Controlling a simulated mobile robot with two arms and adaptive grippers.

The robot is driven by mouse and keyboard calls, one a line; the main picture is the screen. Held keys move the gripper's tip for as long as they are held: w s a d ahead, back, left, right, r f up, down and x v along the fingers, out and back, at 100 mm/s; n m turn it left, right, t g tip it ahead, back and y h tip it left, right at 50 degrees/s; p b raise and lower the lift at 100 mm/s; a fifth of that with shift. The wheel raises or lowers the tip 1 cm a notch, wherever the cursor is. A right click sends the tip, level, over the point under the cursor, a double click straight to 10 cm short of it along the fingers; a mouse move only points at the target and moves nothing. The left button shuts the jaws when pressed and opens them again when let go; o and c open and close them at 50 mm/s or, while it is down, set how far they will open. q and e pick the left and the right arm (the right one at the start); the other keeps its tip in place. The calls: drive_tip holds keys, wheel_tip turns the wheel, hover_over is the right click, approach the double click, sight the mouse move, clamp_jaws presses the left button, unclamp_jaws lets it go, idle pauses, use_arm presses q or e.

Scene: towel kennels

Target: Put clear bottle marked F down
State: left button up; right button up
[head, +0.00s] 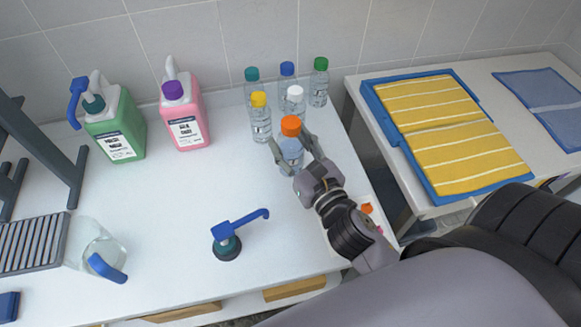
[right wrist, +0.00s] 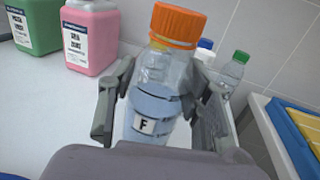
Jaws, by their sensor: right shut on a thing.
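The clear bottle marked F (right wrist: 155,105) has an orange cap and a white label with a black F, and it looks tilted in the right wrist view. In the head view the bottle (head: 291,152) is at the front of a group of clear bottles on the white table (head: 180,215). My right gripper (head: 288,158) is shut on it, one finger on each side, also in the right wrist view (right wrist: 160,95). The bottle's base is hidden by the gripper, so I cannot tell whether it touches the table. My left gripper is not in view.
Several capped bottles stand just behind, including a yellow-capped one (head: 261,122) and a white-capped one (head: 295,102). Green (head: 117,132) and pink (head: 183,118) jugs stand left. A blue pump (head: 228,243) and a clear jug (head: 103,252) are in front. The table's middle is clear.

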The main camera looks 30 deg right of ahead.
sight(297, 171)
wheel_tip(297, 171, down, 3)
drive_tip(key=shift+r, duration=0.2)
drive_tip(key=shift+f+b, duration=0.3)
drive_tip(key=shift+b, duration=0.05)
wheel_tip(297, 171, down, 2)
drive_tip(key=shift+f+b, duration=0.2)
drive_tip(key=shift+b, duration=0.25)
drive_tip(key=shift+f, duration=0.4)
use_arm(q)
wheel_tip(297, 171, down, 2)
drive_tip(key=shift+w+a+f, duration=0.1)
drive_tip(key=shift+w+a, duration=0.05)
use_arm(e)
drive_tip(key=shift+f, duration=0.1)
drive_tip(key=shift+f, duration=0.15)
drive_tip(key=o, duration=1.1)
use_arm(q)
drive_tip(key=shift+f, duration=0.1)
